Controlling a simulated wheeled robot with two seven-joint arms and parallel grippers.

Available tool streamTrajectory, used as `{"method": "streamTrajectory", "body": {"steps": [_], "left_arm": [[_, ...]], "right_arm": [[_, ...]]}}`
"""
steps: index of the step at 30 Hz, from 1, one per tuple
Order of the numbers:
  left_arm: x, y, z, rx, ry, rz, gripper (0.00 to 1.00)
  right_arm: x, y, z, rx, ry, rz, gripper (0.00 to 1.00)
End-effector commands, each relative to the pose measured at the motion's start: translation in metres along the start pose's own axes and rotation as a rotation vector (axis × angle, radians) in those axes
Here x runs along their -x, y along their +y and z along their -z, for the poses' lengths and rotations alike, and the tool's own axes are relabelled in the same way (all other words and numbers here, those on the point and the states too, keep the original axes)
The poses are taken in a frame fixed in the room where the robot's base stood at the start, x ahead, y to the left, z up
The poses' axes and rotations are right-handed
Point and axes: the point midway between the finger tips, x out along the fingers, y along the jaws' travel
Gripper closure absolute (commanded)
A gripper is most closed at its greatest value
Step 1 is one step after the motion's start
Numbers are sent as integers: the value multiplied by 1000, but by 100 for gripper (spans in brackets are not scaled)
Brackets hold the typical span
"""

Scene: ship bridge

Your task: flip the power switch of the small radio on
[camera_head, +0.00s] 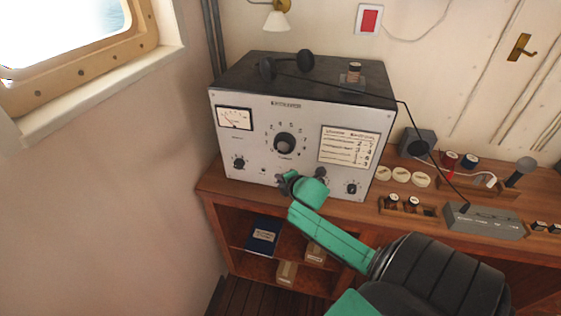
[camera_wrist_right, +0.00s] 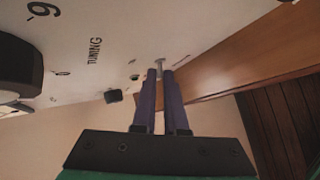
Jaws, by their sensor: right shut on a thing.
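The radio (camera_head: 285,130) is a dark-topped box with a pale front panel, standing on the wooden desk. Its panel carries a meter (camera_head: 235,118), a large central dial (camera_head: 285,144), smaller knobs and a printed card. My right gripper (camera_head: 285,181) is at the lower middle of the panel and hides part of it. In the right wrist view its two dark fingers (camera_wrist_right: 160,80) are close together around a small metal switch lever (camera_wrist_right: 159,63) sticking out of the panel. The lever's exact position is hard to tell. My left gripper is not in view.
Headphones (camera_head: 287,65) and a small coil (camera_head: 353,76) rest on top of the radio. Right of it are pale round discs (camera_head: 401,175), spools, a grey box (camera_head: 483,222) and a black cable. Shelves with a blue book (camera_head: 262,236) are below the desk.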

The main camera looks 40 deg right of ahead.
Motion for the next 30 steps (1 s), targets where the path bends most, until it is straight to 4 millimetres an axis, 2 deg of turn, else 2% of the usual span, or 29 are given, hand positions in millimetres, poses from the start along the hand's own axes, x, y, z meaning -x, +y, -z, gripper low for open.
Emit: {"method": "streamTrajectory", "body": {"steps": [9,23,26,27,30], "left_arm": [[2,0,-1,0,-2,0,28],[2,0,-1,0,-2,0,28],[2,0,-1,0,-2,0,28],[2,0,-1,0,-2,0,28],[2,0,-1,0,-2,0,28]], "right_arm": [[0,3,-2,-61,53,81,100],[0,3,-2,-73,63,94,100],[0,3,-2,-73,63,93,63],[0,4,-2,-73,63,93,60],[0,4,-2,-73,63,92,60]]}}
